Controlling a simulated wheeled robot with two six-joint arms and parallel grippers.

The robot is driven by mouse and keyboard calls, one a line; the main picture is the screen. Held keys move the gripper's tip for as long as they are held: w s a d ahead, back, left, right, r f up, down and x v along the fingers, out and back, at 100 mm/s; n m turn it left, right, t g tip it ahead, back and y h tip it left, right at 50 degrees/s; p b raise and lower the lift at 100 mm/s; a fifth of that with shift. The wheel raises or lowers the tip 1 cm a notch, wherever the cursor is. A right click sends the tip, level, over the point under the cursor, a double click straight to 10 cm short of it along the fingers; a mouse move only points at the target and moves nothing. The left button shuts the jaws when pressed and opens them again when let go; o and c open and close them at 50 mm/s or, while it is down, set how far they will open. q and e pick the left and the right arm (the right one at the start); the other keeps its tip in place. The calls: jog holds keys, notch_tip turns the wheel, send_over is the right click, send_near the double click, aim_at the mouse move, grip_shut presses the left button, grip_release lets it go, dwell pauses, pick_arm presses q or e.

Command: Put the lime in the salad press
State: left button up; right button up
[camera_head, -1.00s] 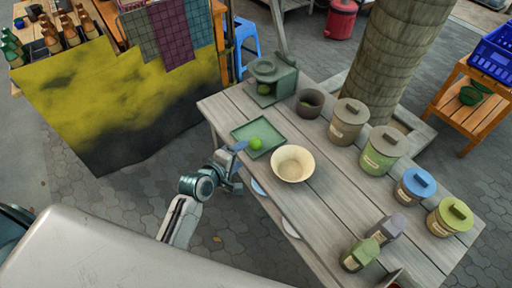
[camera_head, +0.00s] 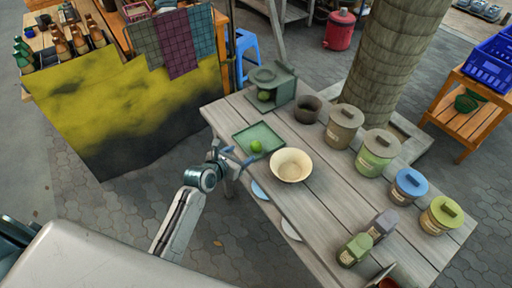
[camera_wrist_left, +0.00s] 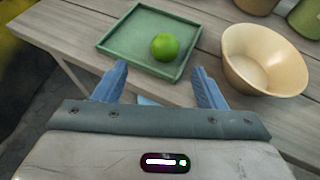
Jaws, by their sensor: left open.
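A bright green lime (camera_head: 256,146) sits on a square green tray (camera_head: 243,139) on the wooden table; the wrist view shows the lime (camera_wrist_left: 165,46) toward the right side of the tray (camera_wrist_left: 122,38). The salad press (camera_head: 283,84) seems to be the grey-green device at the table's far left end, with a round green thing inside its opening. My left gripper (camera_head: 236,160) is at the table's near edge, just short of the tray. In the left wrist view its blue fingers (camera_wrist_left: 160,86) are apart and empty, with the lime ahead between them. My right gripper is not in view.
A cream bowl (camera_head: 291,165) stands right of the tray, close to the gripper's right side. A dark mortar-like pot (camera_head: 307,109) and several lidded canisters (camera_head: 343,126) line the far side. Two small shaker-like containers (camera_head: 355,250) stand at the near right.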

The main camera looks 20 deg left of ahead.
aim_at(253, 147)
pick_arm(q)
jog(key=x, duration=0.3)
jog(key=shift+w+d+f, duration=0.1)
jog(key=shift+w+f, duration=0.05)
jog(key=shift+w, duration=0.05)
jog(key=shift+d+p+x, duration=0.2)
jog(key=shift+p+x, duration=0.05)
jog(key=shift+x, duration=1.05)
jog(key=shift+d+p+x, duration=0.15)
jog(key=shift+p+x, duration=0.05)
jog(key=shift+x, duration=1.15)
jog(key=shift+s, duration=0.1)
jog(key=shift+c, duration=0.2)
jog(key=c, duration=1.1)
jog(key=shift+r, duration=0.25)
